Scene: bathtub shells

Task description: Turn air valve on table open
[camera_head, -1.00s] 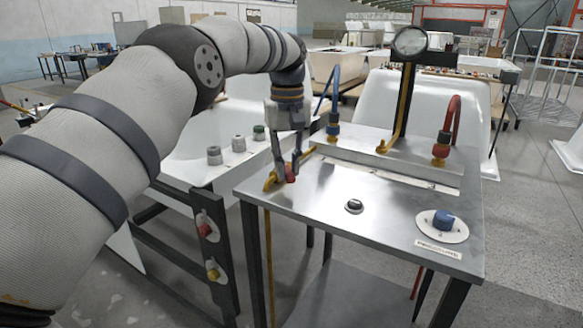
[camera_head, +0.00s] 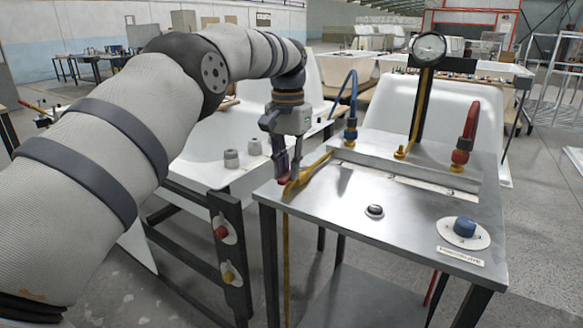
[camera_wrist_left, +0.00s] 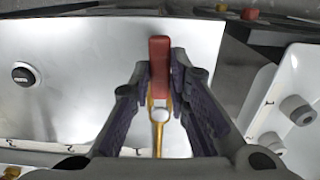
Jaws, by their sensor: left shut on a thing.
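The air valve is at the left corner of the metal table (camera_head: 345,205), on a yellow pipe (camera_head: 312,172). Its red handle (camera_wrist_left: 160,65) shows in the left wrist view between my fingers, with the yellow pipe (camera_wrist_left: 158,125) below it. My left gripper (camera_head: 286,178) reaches down over this corner and is shut on the red handle; its fingertips also show in the wrist view (camera_wrist_left: 160,85). In the head view the fingers hide most of the handle. My right gripper is not in view.
White tub shells stand behind. A side panel with a red knob (camera_head: 221,232) stands at the left.

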